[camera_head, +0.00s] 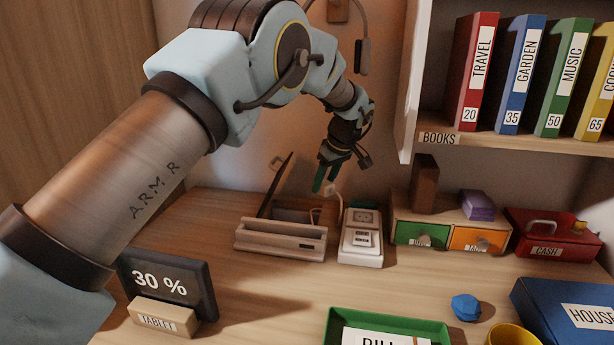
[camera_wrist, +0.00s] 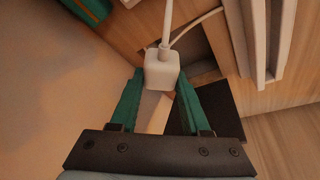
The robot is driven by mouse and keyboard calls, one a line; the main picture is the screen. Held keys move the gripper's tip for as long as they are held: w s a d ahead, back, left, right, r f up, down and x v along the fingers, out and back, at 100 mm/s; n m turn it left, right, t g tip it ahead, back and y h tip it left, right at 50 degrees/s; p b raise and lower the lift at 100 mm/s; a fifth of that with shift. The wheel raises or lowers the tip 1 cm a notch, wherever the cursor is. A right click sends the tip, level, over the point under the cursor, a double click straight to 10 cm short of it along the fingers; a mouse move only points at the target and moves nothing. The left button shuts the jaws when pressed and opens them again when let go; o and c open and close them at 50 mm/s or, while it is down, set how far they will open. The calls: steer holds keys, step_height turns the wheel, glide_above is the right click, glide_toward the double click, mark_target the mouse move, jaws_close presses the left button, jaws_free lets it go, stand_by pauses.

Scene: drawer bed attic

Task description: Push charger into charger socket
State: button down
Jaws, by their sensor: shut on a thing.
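My gripper (camera_head: 324,178) hangs in the air near the back wall, its green fingers pointing down. It is shut on a small white charger (camera_head: 331,188). In the wrist view, the charger (camera_wrist: 162,72) sits between the tips of my gripper (camera_wrist: 160,84), with a white cable running from it. The charger socket (camera_head: 362,238) is a white block on the desk with outlets on its upper face. The charger is above and to the left of this block in the head view, apart from it. The charger's prongs are not visible.
A wooden box (camera_head: 282,240) with a raised dark lid (camera_head: 275,187) stands just left of the socket. A small drawer unit (camera_head: 452,220) stands close on its right. A shelf (camera_head: 520,140) with books overhangs the right side.

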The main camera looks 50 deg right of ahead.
mark_target(363, 213)
steer(key=s+d+r+m+g+h+p, duration=0.1)
steer(key=s+m, duration=0.4)
steer(key=s+d+r+m+g+h+p, duration=0.1)
steer(key=s+d+r+m+h, duration=0.1)
steer(key=s+m, duration=0.3)
steer(key=shift+s+d+h+p, duration=0.15)
steer(key=shift+s+h+p, duration=0.15)
steer(key=shift+s, duration=0.15)
steer(key=shift+f, duration=0.1)
steer(key=shift+f+b, duration=1.7)
steer(key=shift+f, duration=1.1)
steer(key=shift+f+b, duration=0.55)
steer(key=shift+c, duration=1.5)
jaws_free()
steer(key=b+v, duration=0.1)
steer(key=v, duration=0.9)
steer(key=shift+r, duration=0.35)
